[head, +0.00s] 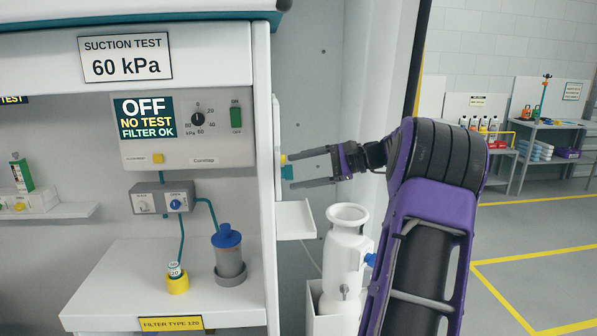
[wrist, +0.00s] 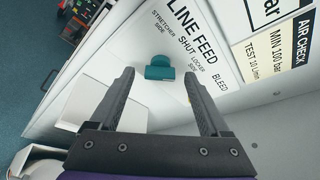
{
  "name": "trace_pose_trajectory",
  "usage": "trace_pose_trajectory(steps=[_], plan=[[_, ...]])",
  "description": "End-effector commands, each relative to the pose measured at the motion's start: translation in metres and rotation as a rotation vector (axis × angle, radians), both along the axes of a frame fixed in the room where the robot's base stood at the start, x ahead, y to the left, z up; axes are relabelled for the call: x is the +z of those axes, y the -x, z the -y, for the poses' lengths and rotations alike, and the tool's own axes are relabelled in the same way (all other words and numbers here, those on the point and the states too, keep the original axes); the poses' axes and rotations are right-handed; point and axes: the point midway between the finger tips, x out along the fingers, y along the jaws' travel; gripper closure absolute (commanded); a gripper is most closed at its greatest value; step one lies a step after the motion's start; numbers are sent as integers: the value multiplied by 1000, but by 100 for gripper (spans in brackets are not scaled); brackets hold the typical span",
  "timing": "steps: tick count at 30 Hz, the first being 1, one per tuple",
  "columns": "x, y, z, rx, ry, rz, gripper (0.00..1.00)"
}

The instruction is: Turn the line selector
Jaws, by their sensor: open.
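The line selector (wrist: 160,68) is a teal knob on a white panel, below the words LINE FEED and near the labels STRETCHER SIDE, SHUT and LOCKER SIDE. In the head view the teal selector (head: 287,173) shows edge-on at the side of the white cabinet. My gripper (head: 291,171) is open, its fingers pointing left at that panel. In the wrist view my gripper (wrist: 160,76) has one finger on each side of the knob, with gaps visible on both sides. I cannot tell how far the fingertips are from the panel. Which label the knob points to is unclear.
A small yellow part (head: 283,159) sits just above the selector. An AIR CHECK sign (wrist: 290,50) is beside the line panel. Open floor lies to the right.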

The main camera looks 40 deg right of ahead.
Motion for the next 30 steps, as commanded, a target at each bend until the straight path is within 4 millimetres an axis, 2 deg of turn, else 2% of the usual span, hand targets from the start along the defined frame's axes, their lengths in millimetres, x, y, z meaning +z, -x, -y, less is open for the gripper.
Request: trace_pose_trajectory(steps=[11,24,30], plan=[[-2,-4,-4,-1,1,0,22],[-1,-4,-3,-1,1,0,100],[-3,-4,-3,-1,5,7,100]])
